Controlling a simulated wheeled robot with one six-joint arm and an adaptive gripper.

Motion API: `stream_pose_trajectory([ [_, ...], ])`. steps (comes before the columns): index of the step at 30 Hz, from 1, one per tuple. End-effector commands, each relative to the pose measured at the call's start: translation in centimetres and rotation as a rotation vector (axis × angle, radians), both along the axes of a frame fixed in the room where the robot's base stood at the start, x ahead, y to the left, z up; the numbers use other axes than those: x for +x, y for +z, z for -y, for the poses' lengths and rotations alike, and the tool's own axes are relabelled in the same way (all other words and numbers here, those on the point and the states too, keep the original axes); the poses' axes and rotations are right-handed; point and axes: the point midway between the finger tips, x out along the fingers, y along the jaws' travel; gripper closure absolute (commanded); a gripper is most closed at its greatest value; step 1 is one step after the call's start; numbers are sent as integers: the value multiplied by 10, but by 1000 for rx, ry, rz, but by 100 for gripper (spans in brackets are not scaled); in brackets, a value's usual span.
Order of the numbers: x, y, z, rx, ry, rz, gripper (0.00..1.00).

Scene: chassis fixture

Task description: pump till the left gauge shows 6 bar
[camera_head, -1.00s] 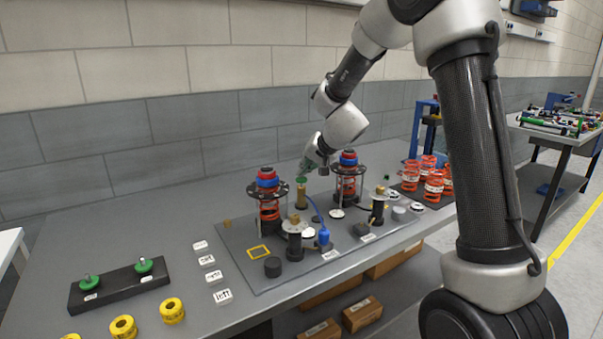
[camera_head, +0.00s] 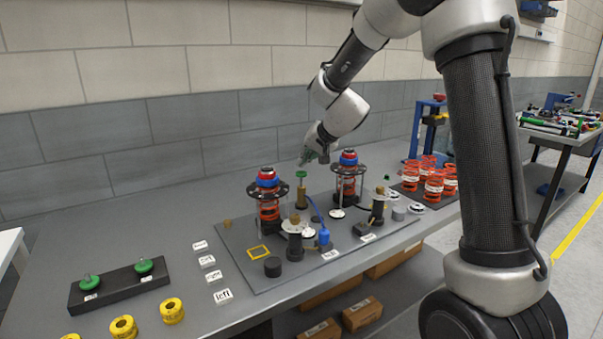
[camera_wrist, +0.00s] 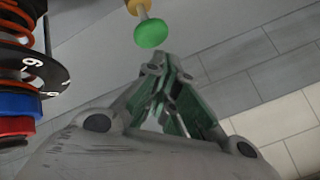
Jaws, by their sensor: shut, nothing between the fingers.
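The pump (camera_head: 301,199) is a small brass cylinder standing on the grey plate, with a green knob (camera_head: 301,173) raised on its stem. The green knob also shows in the wrist view (camera_wrist: 151,33), just beyond my fingertips. My gripper (camera_head: 303,162) is shut and empty, just above the knob, with a small gap seeming to part them. A blue hose leads from the pump area to a blue bulb-shaped part (camera_head: 324,236). A white dial-like disc (camera_head: 295,226) sits on the left fixture near the plate's front. Its reading is too small to make out.
Left (camera_head: 268,207) and right (camera_head: 348,182) spring struts flank the pump. A black plate with red springs (camera_head: 434,188) lies at the right. White label tiles (camera_head: 222,296), green-knobbed parts (camera_head: 144,266) and yellow rolls (camera_head: 172,310) lie at the left. The bench behind the pump is clear.

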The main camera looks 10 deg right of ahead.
Motion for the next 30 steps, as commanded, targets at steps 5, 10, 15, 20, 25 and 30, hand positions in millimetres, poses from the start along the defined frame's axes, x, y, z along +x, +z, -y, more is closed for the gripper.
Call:
stream_pose_trajectory([
  [5,0,1,0,1,-1,0,100],
  [10,0,2,0,0,-1,1,100],
  [15,0,15,0,0,1,3,100],
  [20,0,31,0,0,1,3,100],
  [25,0,46,0,1,0,1,100],
  [30,0,51,0,1,-1,0,100],
])
